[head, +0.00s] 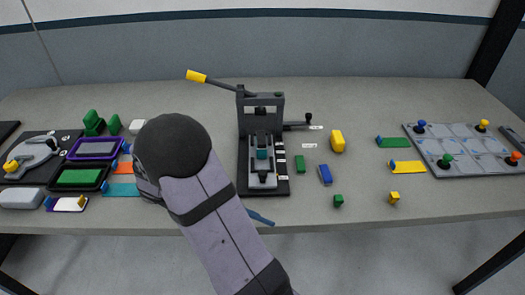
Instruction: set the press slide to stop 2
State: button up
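The dark grey press (278,102) stands in the middle of the table, with a yellow-tipped lever (197,76) reaching up to the left. Its light grey slide (262,182) lies on the black base under the frame and carries a teal block. Small white marks (282,153) run along the right side of the base; their writing is too small to read, so I cannot tell which stop the slide is at. My arm rises from the bottom, left of the press, and its dark rounded joint is nearest.
Right of the press are a side rod with a black knob (308,117), a yellow block (337,141), a blue block (325,175) and green pieces (299,164). A grey board with coloured knobs (465,143) is far right. Trays (95,149) and pads crowd the left.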

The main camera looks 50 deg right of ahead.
aim_at(262, 173)
jog(key=w+d+r+n+h, duration=0.1)
jog(key=w, duration=0.1)
jog(key=w+d+r+n+h+p, duration=0.1)
jog(key=n, duration=0.1)
jog(key=w+d+r+n+h, duration=0.1)
jog(key=w+d, duration=0.1)
jog(key=shift+w+n+h+p, duration=0.3)
jog(key=shift+w+h+p, duration=0.05)
jog(key=shift+h, duration=0.05)
jog(key=w+d+n+h, duration=0.1)
jog(key=w+n, duration=0.1)
jog(key=w+n+h+p, duration=0.1)
jog(key=w+n, duration=0.1)
jog(key=w, duration=0.1)
jog(key=w+d+n+t+h, duration=0.1)
jog(key=w+n+h, duration=0.1)
jog(key=shift+w+d+f+n, duration=0.2)
jog(key=shift+d+f+n, duration=0.1)
jog(key=shift+f, duration=0.1)
jog(key=shift+w+d+f+n+h, duration=0.15)
jog(key=shift+w+n+h, duration=0.15)
jog(key=shift+w+n, duration=0.3)
jog(key=shift+p+x, duration=1.5)
jog(key=shift+x, duration=1.3)
jog(key=shift+p+x, duration=0.3)
jog(key=shift+x, duration=0.6)
